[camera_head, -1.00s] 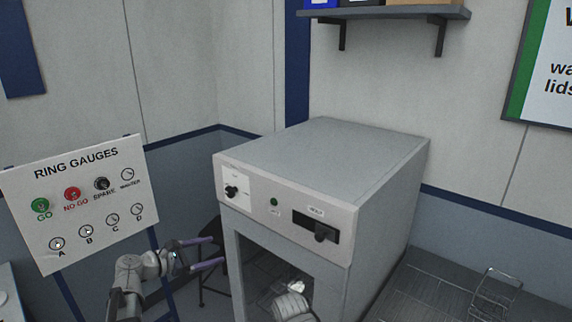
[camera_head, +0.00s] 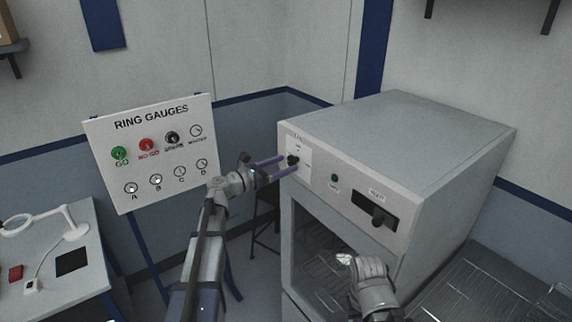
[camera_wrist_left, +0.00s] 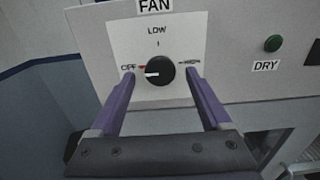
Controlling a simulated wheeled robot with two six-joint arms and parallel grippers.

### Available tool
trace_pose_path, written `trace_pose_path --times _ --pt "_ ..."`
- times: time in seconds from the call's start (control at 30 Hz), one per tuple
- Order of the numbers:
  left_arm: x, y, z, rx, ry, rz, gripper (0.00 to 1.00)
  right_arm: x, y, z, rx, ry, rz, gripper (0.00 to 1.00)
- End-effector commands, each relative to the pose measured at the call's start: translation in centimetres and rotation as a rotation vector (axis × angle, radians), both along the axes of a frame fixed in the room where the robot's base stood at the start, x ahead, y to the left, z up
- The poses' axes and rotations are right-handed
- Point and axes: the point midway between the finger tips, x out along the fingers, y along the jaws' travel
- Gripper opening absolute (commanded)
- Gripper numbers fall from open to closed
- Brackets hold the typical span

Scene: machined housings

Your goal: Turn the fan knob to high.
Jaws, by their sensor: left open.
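The fan knob (camera_head: 293,160) is a round black knob on a white plate at the upper left of the grey cabinet's front (camera_head: 325,205). In the left wrist view the knob (camera_wrist_left: 160,70) has a white pointer aimed left at the OFF label.
A green DRY button (camera_head: 334,178) and a black handle in a dark slot (camera_head: 378,216) are right of the knob. A ring gauges board (camera_head: 150,150) stands on the left behind my left arm. A table with a lamp (camera_head: 75,225) is at the far left.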

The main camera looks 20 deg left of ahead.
Motion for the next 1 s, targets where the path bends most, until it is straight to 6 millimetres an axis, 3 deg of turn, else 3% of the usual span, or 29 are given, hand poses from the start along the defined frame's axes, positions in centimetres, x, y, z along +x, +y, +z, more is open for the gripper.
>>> trace_pose_path --times 0.43,1.0 --pt "0.90 -0.74 0.00 0.001 -0.001 0.000 0.81 0.00 0.00 0.00 0.000 0.000 0.000 0.00" --pt "0.88 -0.72 0.00 0.001 -0.001 0.000 0.18 0.00 0.00 0.00 0.000 0.000 0.000 0.00"
